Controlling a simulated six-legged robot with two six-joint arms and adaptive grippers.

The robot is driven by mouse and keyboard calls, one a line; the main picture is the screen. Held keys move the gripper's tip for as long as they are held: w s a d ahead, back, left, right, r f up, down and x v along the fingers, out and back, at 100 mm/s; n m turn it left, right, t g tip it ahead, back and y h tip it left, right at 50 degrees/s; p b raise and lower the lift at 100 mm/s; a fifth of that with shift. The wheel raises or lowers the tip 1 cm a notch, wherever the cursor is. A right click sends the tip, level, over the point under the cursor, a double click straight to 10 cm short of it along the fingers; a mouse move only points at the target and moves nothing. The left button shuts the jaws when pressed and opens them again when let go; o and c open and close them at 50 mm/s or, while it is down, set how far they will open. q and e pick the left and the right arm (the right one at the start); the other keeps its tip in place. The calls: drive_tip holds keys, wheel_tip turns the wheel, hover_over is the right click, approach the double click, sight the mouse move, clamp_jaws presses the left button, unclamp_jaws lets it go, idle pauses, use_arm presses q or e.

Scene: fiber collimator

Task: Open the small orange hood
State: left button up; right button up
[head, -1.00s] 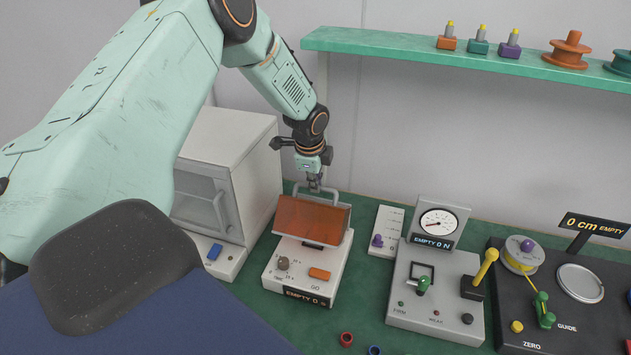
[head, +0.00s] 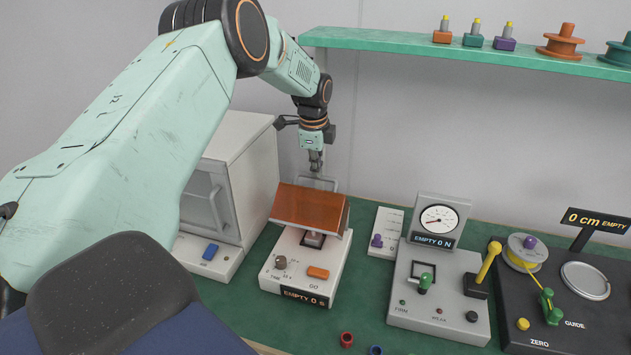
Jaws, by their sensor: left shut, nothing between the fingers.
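The small orange hood (head: 308,207) is a translucent orange cover on a white device (head: 296,290) with a knob, an orange button and a display reading "EMPTY 0 s". The hood is tilted up at its front, and a dark well (head: 314,239) with a small light part shows beneath it. My left gripper (head: 316,172) points down just behind the hood's upper edge, at a grey bar-like piece there. Its fingers are shut with nothing between them. Whether they touch the hood or the bar is unclear. My right gripper is not in view.
A white cabinet (head: 234,165) stands close to the left of the hooded device. A gauge device (head: 434,290) and a black spool device (head: 535,310) stand to the right. A green shelf (head: 420,42) hangs above. Small rings (head: 346,339) lie in front.

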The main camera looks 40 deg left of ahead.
use_arm(q)
drive_tip(key=shift+o, duration=0.8)
drive_tip(key=shift+s+d+f, duration=0.15)
drive_tip(key=o, duration=0.6)
drive_tip(key=shift+w+a+f, duration=0.2)
drive_tip(key=shift+w, duration=0.1)
drive_tip(key=shift+c, duration=0.2)
drive_tip(key=shift+a, duration=0.1)
drive_tip(key=shift+s+r+p, duration=0.1)
drive_tip(key=shift+r+p, duration=0.9)
drive_tip(key=shift+p, duration=0.05)
wheel_tip(320, 180, up, 7)
drive_tip(key=s+p, duration=0.1)
drive_tip(key=p, duration=0.3)
drive_tip(key=shift+d, duration=0.35)
drive_tip(key=shift+s+r, duration=0.1)
drive_tip(key=shift+s, duration=0.1)
